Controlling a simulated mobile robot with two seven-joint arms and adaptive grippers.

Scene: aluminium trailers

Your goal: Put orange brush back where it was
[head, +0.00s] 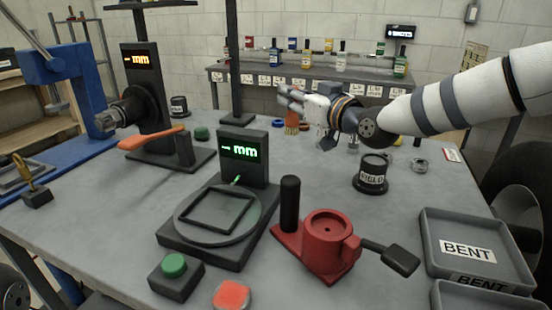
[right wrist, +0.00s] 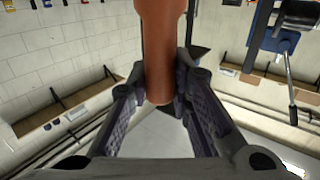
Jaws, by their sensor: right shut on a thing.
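My right gripper (head: 290,100) reaches in from the right over the back part of the grey workbench. It is shut on the orange brush (head: 291,122), which shows below the fingers with pale bristles at its lower end. In the right wrist view, the brush's orange-brown handle (right wrist: 160,50) stands between the two dark finger pads. Whether the bristles touch the bench is hard to tell. My left gripper is not in view.
A green-display gauge (head: 237,165), a red fixture (head: 322,245) and a BENT tray (head: 475,240) occupy the front. Bottles stand on the rear shelf (head: 300,80).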

